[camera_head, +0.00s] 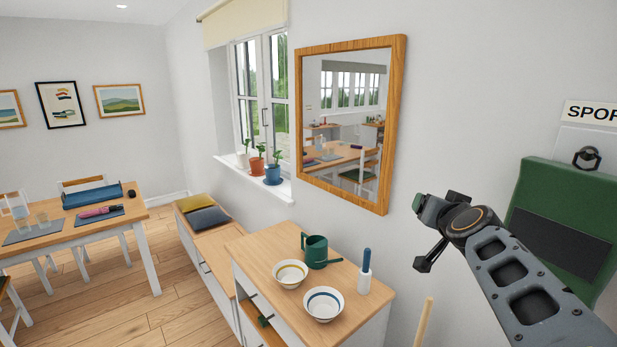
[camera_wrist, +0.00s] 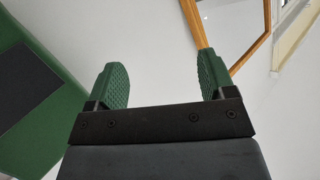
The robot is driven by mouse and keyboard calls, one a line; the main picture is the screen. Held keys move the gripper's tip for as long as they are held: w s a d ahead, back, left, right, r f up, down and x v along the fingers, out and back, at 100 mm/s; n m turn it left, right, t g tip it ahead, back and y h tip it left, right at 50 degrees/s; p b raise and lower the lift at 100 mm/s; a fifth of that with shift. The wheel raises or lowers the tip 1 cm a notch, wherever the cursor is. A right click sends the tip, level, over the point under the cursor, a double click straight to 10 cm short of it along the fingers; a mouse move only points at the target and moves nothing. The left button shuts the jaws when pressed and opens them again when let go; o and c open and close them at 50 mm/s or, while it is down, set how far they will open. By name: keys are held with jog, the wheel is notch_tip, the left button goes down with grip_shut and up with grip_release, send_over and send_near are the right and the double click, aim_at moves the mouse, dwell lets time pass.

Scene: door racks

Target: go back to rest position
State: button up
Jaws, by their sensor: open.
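My gripper (camera_head: 420,233) is held up in front of the white wall, to the right of the mirror, at the end of my raised arm. In the wrist view, my gripper (camera_wrist: 163,72) shows two green ridged fingers set wide apart with only bare white wall between them. It is open and empty. A green bag (camera_head: 532,198) with a dark panel is on the wall at the right, partly behind my arm. The green bag also shows at the left of the wrist view (camera_wrist: 68,120).
A wood-framed mirror (camera_head: 398,130) hangs left of my gripper; its frame (camera_wrist: 197,25) nears one finger in the wrist view. Below, a cabinet (camera_head: 250,245) holds two bowls, a green watering can (camera_head: 315,252) and a blue-handled brush (camera_head: 366,270). Open floor (camera_head: 170,310) lies left.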

jog(key=s+a+f+n+g, duration=0.1)
jog(key=s+a+f+g, duration=0.2)
jog(key=s+f, duration=0.3)
jog(key=s+a+f+n+g+y+b, duration=0.1)
jog(key=s+a+f+n+g, duration=0.1)
jog(key=s+f, duration=0.4)
jog(key=s+a+f+n+g+y, duration=0.1)
jog(key=s+a+f+n+g, duration=0.1)
jog(key=s+a+f+g, duration=0.3)
notch_tip(320, 180, down, 5)
jog(key=shift+s+a+r, duration=0.2)
jog(key=shift+s+a, duration=0.2)
jog(key=shift+s, duration=0.6)
jog(key=shift+c, duration=0.2)
